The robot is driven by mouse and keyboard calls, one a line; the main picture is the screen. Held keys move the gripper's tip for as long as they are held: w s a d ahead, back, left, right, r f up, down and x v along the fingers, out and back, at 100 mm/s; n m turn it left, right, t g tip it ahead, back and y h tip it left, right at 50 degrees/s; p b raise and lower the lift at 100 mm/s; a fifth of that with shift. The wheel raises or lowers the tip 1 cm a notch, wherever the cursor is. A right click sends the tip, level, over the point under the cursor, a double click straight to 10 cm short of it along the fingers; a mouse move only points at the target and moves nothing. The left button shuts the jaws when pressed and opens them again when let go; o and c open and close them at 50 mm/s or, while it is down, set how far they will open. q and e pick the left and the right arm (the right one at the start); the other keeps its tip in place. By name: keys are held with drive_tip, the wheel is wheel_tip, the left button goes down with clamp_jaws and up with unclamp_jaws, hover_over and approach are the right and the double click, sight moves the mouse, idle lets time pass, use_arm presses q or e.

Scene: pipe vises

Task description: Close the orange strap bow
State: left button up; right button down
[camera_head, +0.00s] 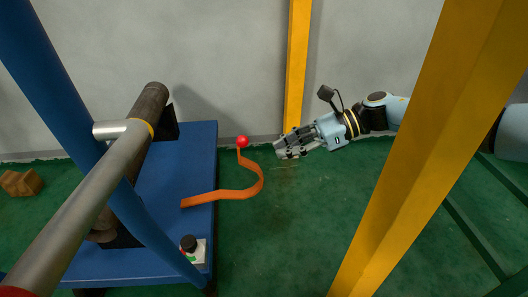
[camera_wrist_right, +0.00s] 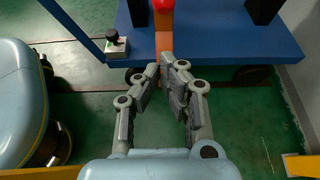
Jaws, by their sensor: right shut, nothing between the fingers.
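The orange strap bow (camera_head: 232,194) is a curved orange band. It reaches out past the right edge of the blue bench (camera_head: 200,140) and bends back to a red ball (camera_head: 242,142) at its free end. My right gripper (camera_head: 279,149) is shut and empty, to the right of the ball and apart from it in the head view. In the right wrist view the shut fingertips (camera_wrist_right: 166,62) appear just below the orange strap (camera_wrist_right: 163,44), with the red ball (camera_wrist_right: 163,5) at the top edge. The fingertips hide part of the strap. My left gripper is not in view.
A dark pipe (camera_head: 147,105) and a grey bar (camera_head: 85,205) cross the bench at left. A black-knobbed switch box (camera_head: 194,248) sits on its near right corner. A yellow post (camera_head: 420,160) stands at right. Green floor (camera_head: 285,230) is open between bench and post.

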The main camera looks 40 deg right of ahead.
sight(239, 140)
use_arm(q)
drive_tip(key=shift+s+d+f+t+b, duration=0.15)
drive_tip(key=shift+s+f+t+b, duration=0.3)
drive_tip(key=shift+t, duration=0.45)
use_arm(e)
drive_tip(key=w+a, duration=0.1)
drive_tip(key=a, duration=0.1)
drive_tip(key=w+a+r, duration=0.1)
drive_tip(key=a, duration=0.1)
drive_tip(key=shift+w+a, duration=0.1)
drive_tip(key=shift+w, duration=0.2)
drive_tip(key=a+r, duration=0.1)
drive_tip(key=w+a+r, duration=0.1)
drive_tip(key=r, duration=0.1)
drive_tip(key=w+a+r+p, duration=0.1)
drive_tip(key=a, duration=0.1)
drive_tip(key=shift+w+r, duration=0.25)
drive_tip(key=shift+r, duration=0.15)
drive_tip(key=shift+w+a+r, duration=0.15)
drive_tip(key=shift+a+r, duration=0.05)
drive_tip(key=shift+a, duration=0.05)
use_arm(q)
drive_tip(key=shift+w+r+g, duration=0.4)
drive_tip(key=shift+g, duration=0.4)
use_arm(e)
drive_tip(key=shift+f, duration=0.1)
